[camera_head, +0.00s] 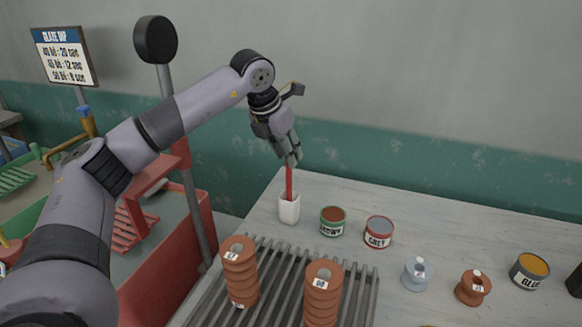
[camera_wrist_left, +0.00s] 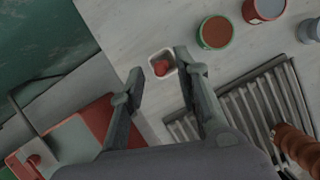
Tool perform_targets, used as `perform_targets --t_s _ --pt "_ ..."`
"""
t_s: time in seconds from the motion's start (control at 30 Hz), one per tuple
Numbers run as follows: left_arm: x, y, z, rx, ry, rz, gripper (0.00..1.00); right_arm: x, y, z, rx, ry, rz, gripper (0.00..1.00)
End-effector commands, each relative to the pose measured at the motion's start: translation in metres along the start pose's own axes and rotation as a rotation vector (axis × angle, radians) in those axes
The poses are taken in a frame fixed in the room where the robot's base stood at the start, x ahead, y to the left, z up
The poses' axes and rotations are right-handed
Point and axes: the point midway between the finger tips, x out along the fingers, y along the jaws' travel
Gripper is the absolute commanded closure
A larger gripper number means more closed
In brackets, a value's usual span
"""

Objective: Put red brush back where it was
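The red brush (camera_head: 289,180) stands upright in a small white cup (camera_head: 289,211) at the table's back left. My left gripper (camera_head: 293,161) points down just above the brush. In the left wrist view its two fingers (camera_wrist_left: 160,80) are apart, with nothing gripped between them; the brush lies beyond the gap at the tips. Whether a finger touches the brush I cannot tell. My right gripper is not in view.
Right of the cup stand a green-banded can (camera_head: 333,222) and a red-banded can (camera_head: 379,232). A slatted rack (camera_head: 275,290) with stacked clay rings (camera_head: 239,270) is in front. A pole (camera_head: 190,210) rises at left.

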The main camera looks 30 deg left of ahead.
Motion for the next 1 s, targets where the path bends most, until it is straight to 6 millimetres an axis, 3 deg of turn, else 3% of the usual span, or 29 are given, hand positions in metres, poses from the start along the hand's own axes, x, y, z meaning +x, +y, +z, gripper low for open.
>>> perform_targets --t_s 0.1,0.3,1.0 --pt "-0.024 0.0 0.001 0.0 -0.004 0.001 0.7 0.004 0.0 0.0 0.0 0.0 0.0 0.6" --pt "-0.049 0.0 0.0 0.0 -0.001 0.0 0.7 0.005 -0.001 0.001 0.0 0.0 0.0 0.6" --pt "-0.06 0.0 0.002 -0.001 0.0 0.0 0.7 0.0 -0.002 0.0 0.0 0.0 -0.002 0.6"
